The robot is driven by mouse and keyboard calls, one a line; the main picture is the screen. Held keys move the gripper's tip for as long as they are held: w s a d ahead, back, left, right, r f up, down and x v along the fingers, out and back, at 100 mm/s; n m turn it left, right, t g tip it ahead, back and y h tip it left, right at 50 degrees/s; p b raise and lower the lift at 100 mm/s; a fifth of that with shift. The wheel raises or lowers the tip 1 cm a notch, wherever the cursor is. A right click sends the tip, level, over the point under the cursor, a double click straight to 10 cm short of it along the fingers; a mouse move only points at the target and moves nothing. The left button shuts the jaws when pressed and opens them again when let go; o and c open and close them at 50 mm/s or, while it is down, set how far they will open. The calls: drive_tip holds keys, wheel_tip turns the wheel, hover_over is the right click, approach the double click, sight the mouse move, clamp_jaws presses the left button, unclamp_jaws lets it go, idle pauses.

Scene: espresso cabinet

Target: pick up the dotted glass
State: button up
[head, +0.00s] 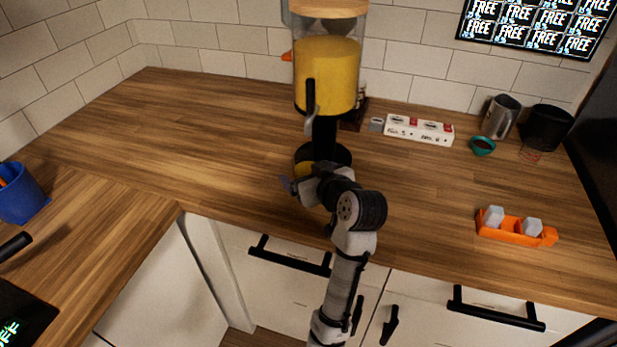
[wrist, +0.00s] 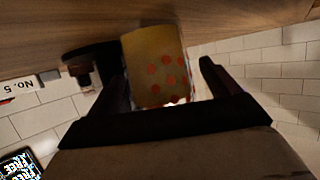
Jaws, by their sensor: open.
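The dotted glass (wrist: 157,68) is in the middle of the wrist view. It is yellowish with orange-red dots, and it looks upside down because the view is rolled over. My open gripper (wrist: 163,80) has one finger on each side of it in the picture. I see a gap to the right finger; whether the left finger touches the glass I cannot tell. In the head view my gripper (head: 289,186) is low over the counter, in front of the juice dispenser (head: 327,75). A yellow patch (head: 304,169) beside it is probably the glass, mostly hidden by my wrist.
The dispenser's black base (head: 341,154) stands close behind my gripper. To the right are a white power strip (head: 419,130), a teal bowl (head: 482,146), a metal pitcher (head: 500,117), a black container (head: 546,127) and an orange holder (head: 515,231).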

sight(302, 158)
drive_tip(key=shift+c, duration=0.2)
drive_tip(key=c, duration=1.3)
drive_tip(key=shift+o, duration=0.2)
drive_tip(key=shift+r, duration=0.15)
drive_tip(key=shift+r+b, duration=0.4)
drive_tip(key=shift+r, duration=1.15)
drive_tip(key=s+d+b, duration=0.1)
drive_tip(key=s, duration=0.2)
drive_tip(key=s+d, duration=0.2)
drive_tip(key=s, duration=0.1)
drive_tip(key=s+d+b, duration=0.1)
drive_tip(key=s, duration=0.2)
drive_tip(key=shift+s+d+b, duration=0.25)
drive_tip(key=shift+d+b, duration=0.05)
drive_tip(key=shift+d, duration=0.1)
drive_tip(key=shift+d+b, duration=0.1)
drive_tip(key=shift+b, duration=0.9)
drive_tip(key=shift+s+b, duration=0.1)
drive_tip(key=shift+b, duration=0.3)
